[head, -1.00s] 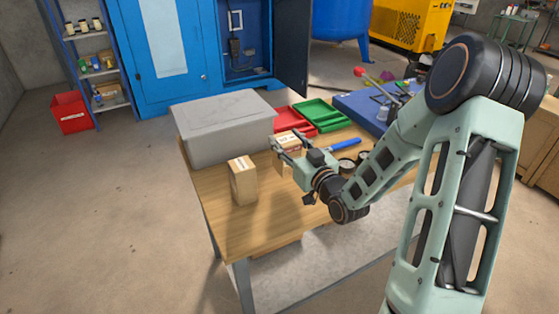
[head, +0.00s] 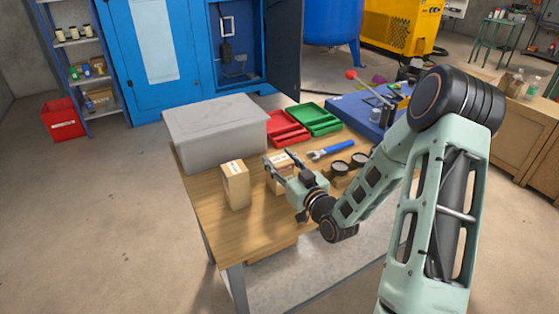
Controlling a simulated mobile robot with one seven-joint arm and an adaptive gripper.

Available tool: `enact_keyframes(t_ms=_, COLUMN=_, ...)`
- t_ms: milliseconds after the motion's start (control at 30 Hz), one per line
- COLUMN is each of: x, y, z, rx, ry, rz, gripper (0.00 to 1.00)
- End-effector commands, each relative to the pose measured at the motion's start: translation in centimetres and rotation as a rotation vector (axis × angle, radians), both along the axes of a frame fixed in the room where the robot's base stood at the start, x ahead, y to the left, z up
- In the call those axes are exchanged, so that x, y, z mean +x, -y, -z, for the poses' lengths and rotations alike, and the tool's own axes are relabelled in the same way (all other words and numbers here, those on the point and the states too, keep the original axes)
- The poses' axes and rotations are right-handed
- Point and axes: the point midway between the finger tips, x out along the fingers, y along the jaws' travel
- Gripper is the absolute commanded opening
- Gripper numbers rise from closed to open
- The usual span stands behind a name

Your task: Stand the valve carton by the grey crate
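A small brown carton (head: 278,184) with a printed label on top sits between the fingers of my gripper (head: 281,164), which look shut on it. The near finger hides part of its front, and I cannot tell whether its base touches the table. A second, taller plain carton (head: 236,186) with a small white label stands upright to its left, in front of the grey crate (head: 215,145). I cannot read either label to tell which is the valve carton. The grey crate is lidded and stands at the table's back left.
Red (head: 287,130) and green (head: 316,118) trays lie behind the cartons. A blue wrench (head: 332,150) and dark round parts (head: 341,168) lie to the right. The wooden table (head: 235,234) is bare at its front left.

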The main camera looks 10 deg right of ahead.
Motion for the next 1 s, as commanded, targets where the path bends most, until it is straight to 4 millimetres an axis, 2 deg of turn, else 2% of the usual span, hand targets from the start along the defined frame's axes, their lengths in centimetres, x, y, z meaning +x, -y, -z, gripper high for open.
enact_keyframes(t_ms=33, x=0.0, y=0.0, z=0.1, rx=0.0, ry=-0.001, rz=0.0, gripper=0.49)
enact_keyframes(t_ms=167, x=0.0, y=0.0, z=0.0, rx=0.0, ry=-0.001, rz=0.0, gripper=0.62)
enact_keyframes(t_ms=567, x=-0.3, y=0.1, z=-0.3, rx=-0.001, ry=-0.002, rz=0.001, gripper=0.62)
enact_keyframes(t_ms=1000, x=-8.8, y=3.0, z=-0.2, rx=0.001, ry=-0.003, rz=0.003, gripper=0.62)
